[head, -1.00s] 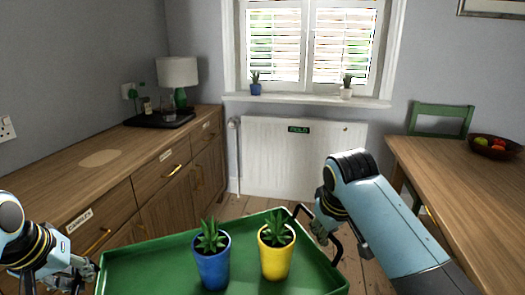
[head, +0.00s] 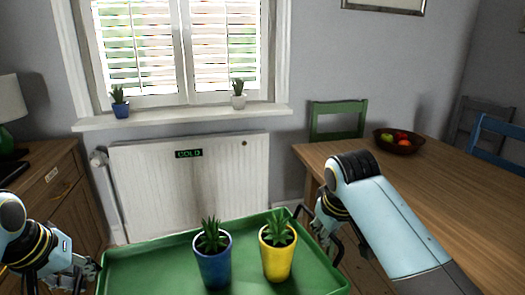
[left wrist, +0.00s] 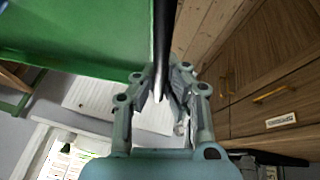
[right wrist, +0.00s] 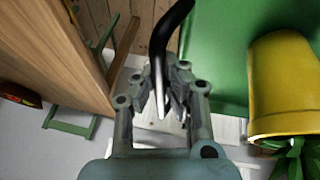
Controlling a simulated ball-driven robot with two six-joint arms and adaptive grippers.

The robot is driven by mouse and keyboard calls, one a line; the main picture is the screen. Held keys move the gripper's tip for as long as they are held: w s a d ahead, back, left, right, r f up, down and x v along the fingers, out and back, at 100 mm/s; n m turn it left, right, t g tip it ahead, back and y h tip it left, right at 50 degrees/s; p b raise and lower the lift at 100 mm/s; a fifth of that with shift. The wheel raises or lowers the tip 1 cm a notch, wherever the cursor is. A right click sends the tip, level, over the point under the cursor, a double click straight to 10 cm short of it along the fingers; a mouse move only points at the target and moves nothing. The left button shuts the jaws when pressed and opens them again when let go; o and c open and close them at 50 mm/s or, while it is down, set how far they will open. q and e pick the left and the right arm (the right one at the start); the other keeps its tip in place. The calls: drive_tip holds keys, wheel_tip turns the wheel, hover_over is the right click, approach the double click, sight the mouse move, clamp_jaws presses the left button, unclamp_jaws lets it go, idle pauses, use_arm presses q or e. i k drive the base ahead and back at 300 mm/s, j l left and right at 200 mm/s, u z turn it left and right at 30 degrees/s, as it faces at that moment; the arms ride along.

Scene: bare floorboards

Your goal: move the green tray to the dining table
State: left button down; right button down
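The green tray (head: 155,272) is held up level in front of me. It carries a blue pot (head: 213,268) and a yellow pot (head: 277,262), each upright with a small succulent. My left gripper (head: 86,272) is shut on the tray's black left handle (left wrist: 163,40). My right gripper (head: 326,236) is shut on the black right handle (right wrist: 166,35). The wooden dining table (head: 455,190) is at the right, apart from the tray, and partly hidden behind my right arm.
A fruit bowl (head: 399,142) stands on the table; much of the tabletop is bare. A green chair (head: 338,132) and a blue chair (head: 500,150) stand at the table. A white radiator (head: 190,190) is ahead under the window. A wooden sideboard (head: 60,195) is at the left.

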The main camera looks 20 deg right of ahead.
sight(498, 247)
drive_tip(key=i+z, duration=0.25)
drive_tip(key=z, duration=0.15)
drive_tip(key=i+z, duration=0.2)
drive_tip(key=z, duration=0.15)
drive_tip(key=i+z, duration=0.25)
drive_tip(key=z, duration=0.15)
drive_tip(key=i+l+z, duration=0.1)
drive_tip(key=z, duration=0.35)
drive_tip(key=i+z, duration=0.35)
drive_tip(key=z, duration=0.15)
drive_tip(key=i+j+z, duration=0.1)
drive_tip(key=z, duration=0.35)
drive_tip(key=i+j, duration=0.05)
drive_tip(key=i, duration=0.05)
